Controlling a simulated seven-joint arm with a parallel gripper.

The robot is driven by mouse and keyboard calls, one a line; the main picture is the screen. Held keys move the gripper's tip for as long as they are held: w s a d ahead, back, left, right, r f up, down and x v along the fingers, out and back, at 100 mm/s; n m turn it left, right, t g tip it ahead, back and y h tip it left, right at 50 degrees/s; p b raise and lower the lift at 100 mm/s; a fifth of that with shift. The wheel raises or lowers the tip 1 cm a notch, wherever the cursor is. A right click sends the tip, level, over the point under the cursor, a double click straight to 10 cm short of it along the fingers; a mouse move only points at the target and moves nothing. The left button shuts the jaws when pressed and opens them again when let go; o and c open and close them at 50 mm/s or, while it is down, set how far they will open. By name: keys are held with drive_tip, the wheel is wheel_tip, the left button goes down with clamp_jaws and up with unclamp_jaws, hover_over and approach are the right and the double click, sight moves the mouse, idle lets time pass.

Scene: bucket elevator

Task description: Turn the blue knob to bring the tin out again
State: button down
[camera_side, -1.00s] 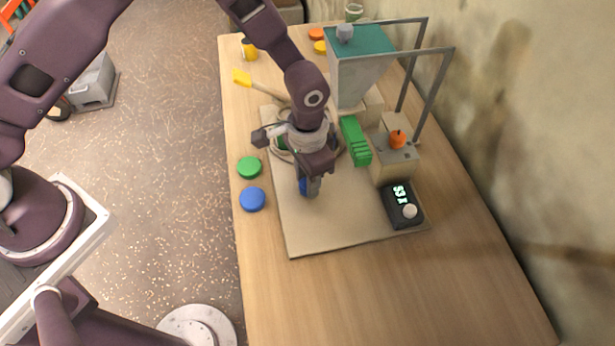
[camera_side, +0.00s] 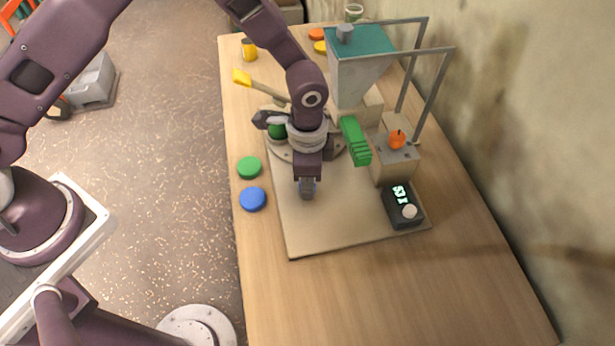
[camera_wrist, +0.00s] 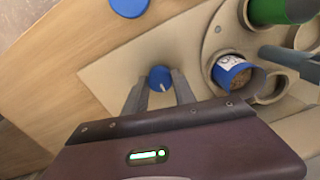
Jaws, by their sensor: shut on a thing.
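The blue knob (camera_wrist: 160,78) sits on the beige base board, with a pale pointer line on its top. My gripper (camera_wrist: 160,92) points down and is shut on it, one finger on each side; in the side view my gripper (camera_side: 307,188) hides nearly all of the knob. A blue tin (camera_wrist: 232,72) with a white label and brown grains inside stands in a round holder of the turntable (camera_wrist: 207,45). A green tin (camera_wrist: 280,10) stands in another holder, and it shows in the side view (camera_side: 277,130) behind my wrist.
A blue lid (camera_side: 252,199) and a green lid (camera_side: 249,167) lie at the table's left edge. A green stepped part (camera_side: 355,140), a hopper (camera_side: 358,75), an orange knob (camera_side: 397,139) and a black display box (camera_side: 403,207) stand to the right. The front table is clear.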

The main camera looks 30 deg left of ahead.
idle(0.3)
drive_tip(key=c, duration=1)
unclamp_jaws()
wheel_tip(320, 180, up, 7)
drive_tip(key=shift+r, duration=0.1)
drive_tip(key=s+a+r+n+t, duration=0.1)
drive_tip(key=s+a+r+n, duration=0.1)
drive_tip(key=a+r, duration=0.55)
drive_tip(key=s+a+r+n+t, duration=0.2)
drive_tip(key=a+r+n, duration=0.15)
drive_tip(key=r, duration=0.75)
drive_tip(key=s+a+r+n+t, duration=0.1)
drive_tip(key=s+a+r+n, duration=0.1)
drive_tip(key=s, duration=0.3)
drive_tip(key=s+a+r+n, duration=0.2)
drive_tip(key=s+a, duration=0.1)
drive_tip(key=s, duration=0.3)
drive_tip(key=s+a+r+n+t, duration=0.1)
drive_tip(key=s+a+r+n, duration=0.1)
drive_tip(key=s, duration=0.4)
drive_tip(key=shift+a+t, duration=0.3)
drive_tip(key=shift+a, duration=0.1)
